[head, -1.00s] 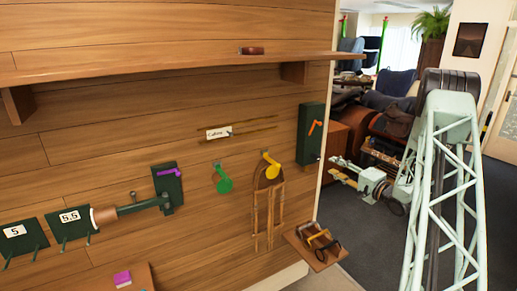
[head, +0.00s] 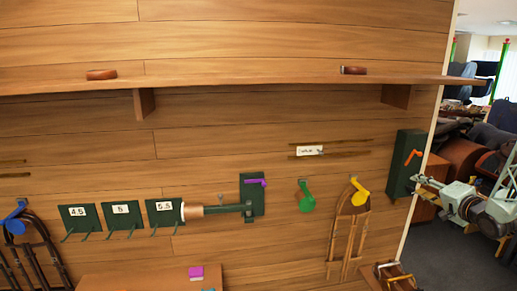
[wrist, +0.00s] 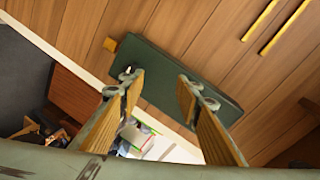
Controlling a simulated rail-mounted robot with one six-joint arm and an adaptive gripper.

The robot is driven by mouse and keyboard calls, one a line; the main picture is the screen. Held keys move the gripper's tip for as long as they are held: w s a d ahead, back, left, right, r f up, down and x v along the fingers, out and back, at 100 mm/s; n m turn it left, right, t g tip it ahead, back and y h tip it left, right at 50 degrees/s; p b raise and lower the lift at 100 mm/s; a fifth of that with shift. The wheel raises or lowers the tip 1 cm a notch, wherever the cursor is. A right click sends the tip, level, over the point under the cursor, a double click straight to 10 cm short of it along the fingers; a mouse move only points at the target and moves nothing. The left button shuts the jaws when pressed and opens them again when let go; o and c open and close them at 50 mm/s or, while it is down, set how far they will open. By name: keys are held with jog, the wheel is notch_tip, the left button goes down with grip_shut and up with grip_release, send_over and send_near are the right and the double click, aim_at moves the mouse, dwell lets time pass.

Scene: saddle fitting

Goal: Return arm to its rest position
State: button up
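My gripper (head: 418,187) is at the right of the head view, beside the green wall plate (head: 405,160) with an orange lever (head: 413,157). In the wrist view my gripper (wrist: 160,85) has its two wood-coloured fingers spread wide, with nothing held between them. A dark green plate (wrist: 180,72) lies beyond the fingertips there. I cannot tell from these views whether the fingers touch it.
A long wooden shelf (head: 250,83) runs across the wall above. A small ledge with glasses (head: 394,277) juts out below. Furniture stands behind at right.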

jog(key=w+a+r+n+g+h+b, duration=0.1)
jog(key=a+r+n+h, duration=0.1)
jog(key=a+r, duration=0.35)
jog(key=s+a+r+n+g+h+b, duration=0.1)
jog(key=s+a+r+g, duration=0.1)
jog(key=s+a+r, duration=0.4)
jog(key=s+a+r+n+g+b, duration=0.1)
jog(key=s+a, duration=0.2)
jog(key=a, duration=0.4)
jog(key=s+a+r+n+g+h+b, duration=0.1)
jog(key=s+a+r+g+b, duration=0.1)
jog(key=s+a+r, duration=0.4)
jog(key=s+a+f+n+g+y+b, duration=0.1)
jog(key=s+a+f+n+g, duration=0.1)
jog(key=s+a, duration=0.7)
jog(key=s+a+f+n+g+y+b, duration=0.1)
jog(key=s+a, duration=0.9)
jog(key=s, duration=1)
jog(key=s+a+f+n+g+y+b, duration=0.1)
jog(key=s+a+f+n, duration=0.4)
jog(key=s+a, duration=0.5)
jog(key=s+f+g+y, duration=0.1)
jog(key=s, duration=0.4)
jog(key=shift+s+f+g+b, duration=0.15)
jog(key=shift+f+g+b, duration=0.05)
jog(key=shift+g+b, duration=0.2)
